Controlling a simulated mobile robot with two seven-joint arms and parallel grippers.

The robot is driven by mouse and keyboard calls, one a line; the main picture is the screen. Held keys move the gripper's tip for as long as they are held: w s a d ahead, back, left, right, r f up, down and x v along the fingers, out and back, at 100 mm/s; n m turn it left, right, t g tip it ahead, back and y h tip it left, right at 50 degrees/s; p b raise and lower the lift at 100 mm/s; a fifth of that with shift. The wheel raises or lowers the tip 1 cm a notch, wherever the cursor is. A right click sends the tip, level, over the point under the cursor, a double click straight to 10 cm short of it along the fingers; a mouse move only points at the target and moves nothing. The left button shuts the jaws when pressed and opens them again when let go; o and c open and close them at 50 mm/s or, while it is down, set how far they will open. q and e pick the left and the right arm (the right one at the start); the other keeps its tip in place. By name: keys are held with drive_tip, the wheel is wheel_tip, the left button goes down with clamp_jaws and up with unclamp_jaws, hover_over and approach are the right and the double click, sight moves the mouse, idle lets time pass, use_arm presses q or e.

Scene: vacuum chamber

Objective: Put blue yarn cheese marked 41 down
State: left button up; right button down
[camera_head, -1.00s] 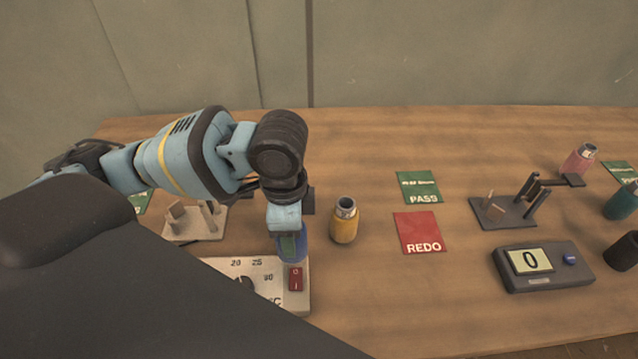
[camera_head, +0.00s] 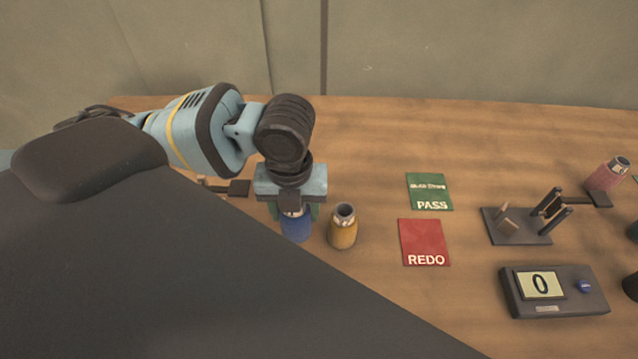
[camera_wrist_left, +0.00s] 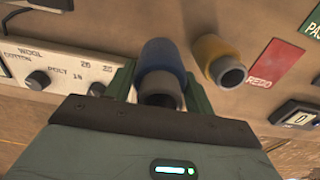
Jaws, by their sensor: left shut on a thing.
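The blue yarn cheese (camera_head: 296,228) is upright between the fingers of my left gripper (camera_head: 294,210), just left of the yellow cheese. It also shows in the left wrist view (camera_wrist_left: 160,62), with a green finger on each side of it. My left gripper is shut on it. I cannot tell whether its base touches the table, and its number is not readable. My right gripper is not in view.
A yellow cheese (camera_head: 342,228) stands close on the right. Flat green PASS (camera_head: 429,190) and red REDO (camera_head: 424,242) cards lie further right. A scale reading 0 (camera_head: 554,291), a dark stand (camera_head: 517,226) and a pink cheese (camera_head: 605,174) are beyond. A control box (camera_wrist_left: 62,72) is left.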

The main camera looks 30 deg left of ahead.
use_arm(q)
drive_tip(key=shift+w+a+f+b, duration=0.15)
drive_tip(key=shift+w+a+f, duration=0.7)
drive_tip(key=shift+w, duration=1.65)
drive_tip(key=shift+w+a+f+b, duration=0.2)
drive_tip(key=shift+w+a+f, duration=0.7)
drive_tip(key=shift+w, duration=1.55)
drive_tip(key=shift+w+a+f+b, duration=0.15)
drive_tip(key=shift+w+a+f, duration=0.7)
drive_tip(key=shift+w, duration=1.65)
drive_tip(key=shift+a, duration=0.15)
drive_tip(key=o, duration=1)
drive_tip(key=shift+o, duration=0.2)
wheel_tip(320, 180, up, 12)
drive_tip(key=shift+r+p, duration=0.15)
drive_tip(key=shift+p, duration=0.2)
